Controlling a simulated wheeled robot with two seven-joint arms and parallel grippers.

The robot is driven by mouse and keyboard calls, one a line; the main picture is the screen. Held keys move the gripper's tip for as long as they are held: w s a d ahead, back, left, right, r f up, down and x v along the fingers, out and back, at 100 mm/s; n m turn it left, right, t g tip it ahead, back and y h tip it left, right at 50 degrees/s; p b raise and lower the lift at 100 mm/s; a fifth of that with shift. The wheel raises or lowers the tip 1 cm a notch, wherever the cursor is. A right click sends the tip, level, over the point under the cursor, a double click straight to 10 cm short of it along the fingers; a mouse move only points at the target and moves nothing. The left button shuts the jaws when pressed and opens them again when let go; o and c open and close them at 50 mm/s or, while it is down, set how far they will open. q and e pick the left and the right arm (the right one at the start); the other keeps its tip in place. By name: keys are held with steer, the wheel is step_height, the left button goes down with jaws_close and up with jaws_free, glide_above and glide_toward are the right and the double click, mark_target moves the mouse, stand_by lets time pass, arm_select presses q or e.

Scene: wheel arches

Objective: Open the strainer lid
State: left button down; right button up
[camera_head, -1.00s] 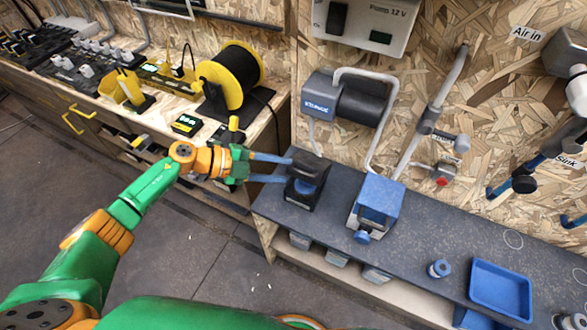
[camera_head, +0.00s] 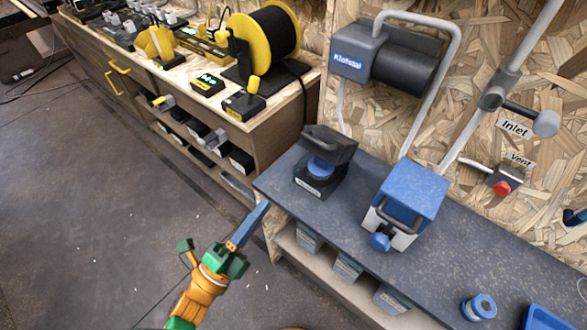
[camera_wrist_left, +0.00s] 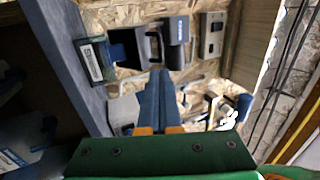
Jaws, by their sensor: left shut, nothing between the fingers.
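The strainer (camera_head: 322,178) is a small black box with a pale label, on the left end of the grey bench. Its dark lid (camera_head: 328,142) stands raised and tilted back, with a round blue part (camera_head: 321,167) showing below it. In the left wrist view the labelled strainer (camera_wrist_left: 92,62) is at upper left, with the lid (camera_wrist_left: 150,46) beside its blue part. My left gripper (camera_head: 263,208) is shut and empty, its blue fingers together, in front of the bench's left end and apart from the strainer. Its fingers (camera_wrist_left: 160,74) also show in the wrist view. My right gripper is out of view.
A blue-topped box (camera_head: 413,190) with a handle and blue knob stands right of the strainer. A grey pump (camera_head: 385,62) and pipes are on the wall behind. Several small bins (camera_head: 347,266) sit under the bench (camera_head: 450,235). A cable reel (camera_head: 270,45) stands on the left workbench.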

arm_select(q)
steer(key=p+x, duration=0.2)
steer(key=x, duration=1.2)
steer(key=shift+a, duration=0.1)
